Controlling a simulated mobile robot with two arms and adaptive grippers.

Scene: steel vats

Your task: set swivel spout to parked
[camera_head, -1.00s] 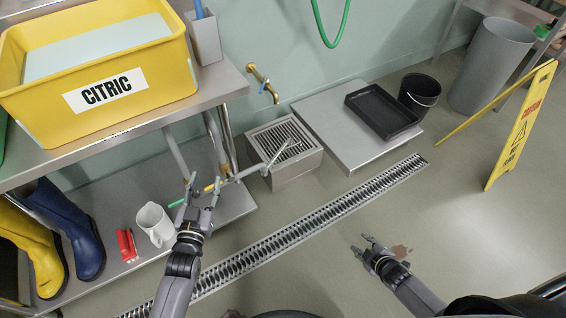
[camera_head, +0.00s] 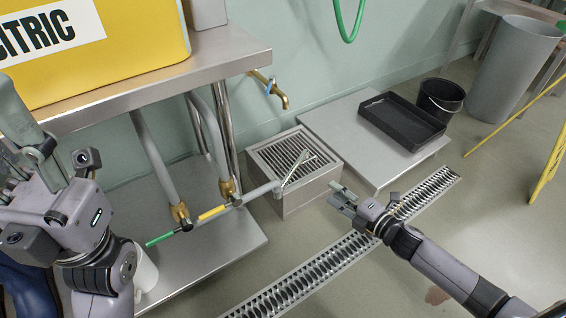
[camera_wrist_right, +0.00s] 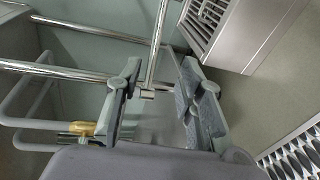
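The swivel spout (camera_head: 262,191) is a grey pipe running right from the brass valves beneath the steel table. A thin bar (camera_head: 297,168) rises at its end, in front of the grated drain box. My right gripper (camera_head: 340,198) is right of the spout, apart from it, above the floor. In the right wrist view, its fingers (camera_wrist_right: 155,95) are open and empty; a thin chrome rod (camera_wrist_right: 157,45), apparently the spout's bar, shows beyond them. My left gripper (camera_head: 30,155) is at the left edge, close to the camera; its fingers are partly cut off. No parked mark is discernible.
The drain box (camera_head: 310,195) stands behind the spout. Green (camera_head: 160,239) and yellow (camera_head: 212,212) valve handles lie to its left. A brass tap (camera_head: 275,90) is on the wall. A low platform (camera_head: 340,130) carries a black tray (camera_head: 400,120). A floor drain (camera_head: 300,285) crosses the front.

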